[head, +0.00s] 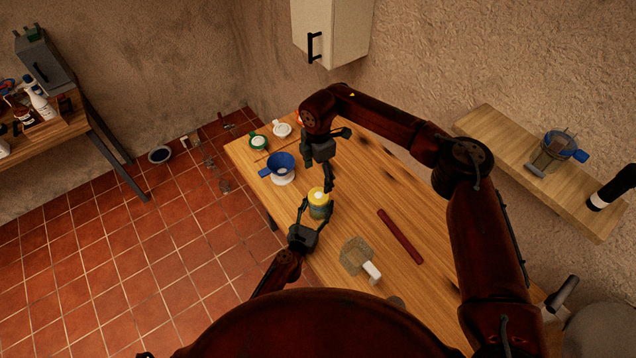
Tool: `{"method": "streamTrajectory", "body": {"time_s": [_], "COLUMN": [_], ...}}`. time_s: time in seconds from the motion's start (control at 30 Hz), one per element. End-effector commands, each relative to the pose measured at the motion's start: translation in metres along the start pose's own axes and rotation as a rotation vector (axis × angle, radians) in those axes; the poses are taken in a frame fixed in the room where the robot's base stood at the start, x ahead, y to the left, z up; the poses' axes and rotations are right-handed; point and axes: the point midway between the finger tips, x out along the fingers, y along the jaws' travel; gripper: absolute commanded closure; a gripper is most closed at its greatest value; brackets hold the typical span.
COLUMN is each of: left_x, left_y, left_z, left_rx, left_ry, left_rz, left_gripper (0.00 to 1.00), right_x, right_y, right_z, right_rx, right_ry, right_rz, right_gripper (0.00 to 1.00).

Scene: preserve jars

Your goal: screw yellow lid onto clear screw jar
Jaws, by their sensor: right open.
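The clear screw jar (319,211) stands near the left edge of the wooden table, with yellowish-green showing in its body. The yellow lid (318,194) is at the top of the jar; whether it is threaded on cannot be told. My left gripper (317,206) reaches up from below, with one finger on each side of the jar, closed around its body. My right gripper (338,160) is open and empty, just above and right of the lid. One of its fingers hangs close beside the lid; contact is unclear.
A blue funnel (281,162) on a white base stands left of the jar. Small green (258,142) and white (282,129) items sit at the far corner. A dark red bar (400,236) and a brush-like item (357,256) lie to the right. The table's middle is mostly clear.

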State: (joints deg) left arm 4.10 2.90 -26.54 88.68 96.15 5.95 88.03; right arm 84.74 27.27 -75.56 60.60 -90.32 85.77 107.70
Motion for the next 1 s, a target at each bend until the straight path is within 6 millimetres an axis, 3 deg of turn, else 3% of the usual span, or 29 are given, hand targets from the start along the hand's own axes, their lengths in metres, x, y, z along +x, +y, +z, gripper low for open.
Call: {"method": "streamTrajectory", "body": {"time_s": [0.03,0.4,0.43,0.7,1.0], "left_x": [-0.0051,-0.0051,-0.0051,-0.0029,-0.0028], "left_y": [0.0027,0.0026,0.0026,0.0014,0.0006], "left_z": [-0.0124,-0.0124,-0.0124,-0.0076,-0.0052], "left_rx": [0.004,0.004,0.004,0.002,0.001], "left_ry": [0.019,0.019,0.019,0.012,0.008], "left_rz": [0.004,0.004,0.004,0.002,0.001], "left_gripper": [1.0,1.0,0.47,0.28,0.27], "right_x": [-0.0039,-0.0092,-0.0092,-0.0094,-0.0095], "right_y": [0.0002,-0.0003,-0.0003,-0.0002,-0.0002], "right_z": [0.0,-0.0002,-0.0002,-0.0002,-0.0002], "right_rx": [0.0,0.0,0.0,0.0,0.0], "right_ry": [-0.001,0.0,0.0,0.0,0.0], "right_rz": [0.001,-0.001,-0.001,0.0,0.0], "right_gripper": [0.27,0.27,0.27,0.27,0.27]}}
